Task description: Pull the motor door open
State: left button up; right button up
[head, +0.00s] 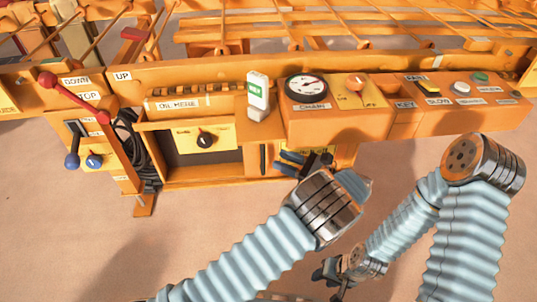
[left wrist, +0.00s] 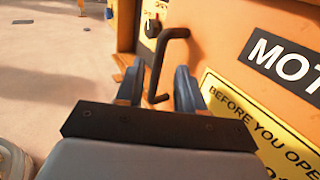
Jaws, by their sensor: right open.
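The motor door (left wrist: 235,60) is an orange panel at the right of the left wrist view, with a black "MOT" sign and a yellow warning sign. A black bent handle (left wrist: 162,62) stands out from it. My left gripper (left wrist: 160,78) is open, its blue fingers on either side of the handle with gaps visible. In the head view my left gripper (head: 293,162) is at the machine's lower front, below the gauge box; my arm hides much of the door there. My right gripper (head: 338,272) is open and empty, low in the picture and away from the machine.
Above my left gripper is the orange control panel with a round gauge (head: 307,88) and several buttons. A red lever (head: 75,100) is at far left. The floor in front is clear.

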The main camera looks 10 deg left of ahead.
pick_arm(q)
jog(key=v, duration=0.6)
jog(key=shift+d, duration=0.25)
jog(key=shift+s+d, duration=0.1)
